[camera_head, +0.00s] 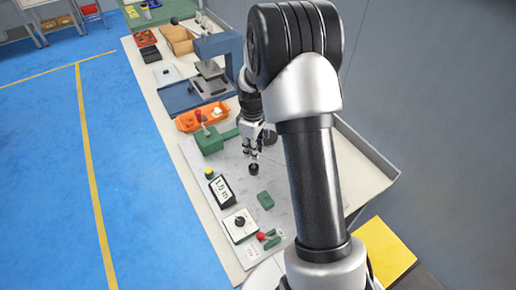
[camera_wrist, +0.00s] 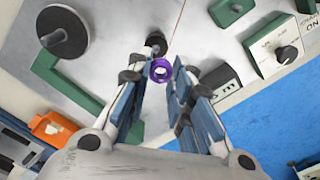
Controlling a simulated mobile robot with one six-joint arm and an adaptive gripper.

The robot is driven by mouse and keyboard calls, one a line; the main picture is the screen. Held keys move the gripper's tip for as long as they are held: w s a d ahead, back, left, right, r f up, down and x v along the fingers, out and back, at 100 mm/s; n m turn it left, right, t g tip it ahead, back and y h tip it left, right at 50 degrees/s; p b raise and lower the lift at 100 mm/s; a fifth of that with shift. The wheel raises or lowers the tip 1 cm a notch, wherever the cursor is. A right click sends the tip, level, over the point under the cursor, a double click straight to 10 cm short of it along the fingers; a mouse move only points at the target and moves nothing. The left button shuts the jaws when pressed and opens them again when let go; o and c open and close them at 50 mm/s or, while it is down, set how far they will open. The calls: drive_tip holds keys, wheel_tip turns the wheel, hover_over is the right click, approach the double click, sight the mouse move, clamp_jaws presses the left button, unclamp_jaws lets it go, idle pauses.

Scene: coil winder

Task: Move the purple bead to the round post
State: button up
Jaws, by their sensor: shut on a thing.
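The purple bead (camera_wrist: 161,71), a small ring with a pale centre, sits between the fingertips of my gripper (camera_wrist: 160,76) in the wrist view. My gripper is shut on it. A small black round base with a short upright post (camera_wrist: 155,42) shows just beyond the bead on the grey plate; it also shows in the head view (camera_head: 254,169), just below my gripper (camera_head: 252,155). The bead appears apart from it, but its height is hard to tell. A large black disc (camera_wrist: 76,18) with a post stands at upper left. The bead cannot be made out in the head view.
A green block (camera_head: 265,200), a display box reading about 1.5 m (camera_head: 222,190) and a dial box (camera_head: 240,225) stand nearby. A green bracket (camera_head: 209,143) and an orange tray (camera_head: 203,116) lie beyond. Bare plate surrounds the small black base.

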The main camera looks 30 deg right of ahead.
sight(253, 164)
drive_tip(key=shift+w+f, duration=0.4)
drive_tip(key=shift+f, duration=0.35)
drive_tip(key=shift+f+b, duration=1.85)
drive_tip(key=shift+f, duration=0.45)
drive_tip(key=shift+f, duration=0.25)
drive_tip(key=shift+f+b, duration=0.7)
drive_tip(key=shift+f, duration=0.15)
drive_tip(key=o, duration=0.7)
drive_tip(key=shift+r, duration=0.1)
wheel_tip(253, 164, up, 12)
drive_tip(key=shift+f, duration=0.1)
drive_tip(key=shift+d, duration=0.1)
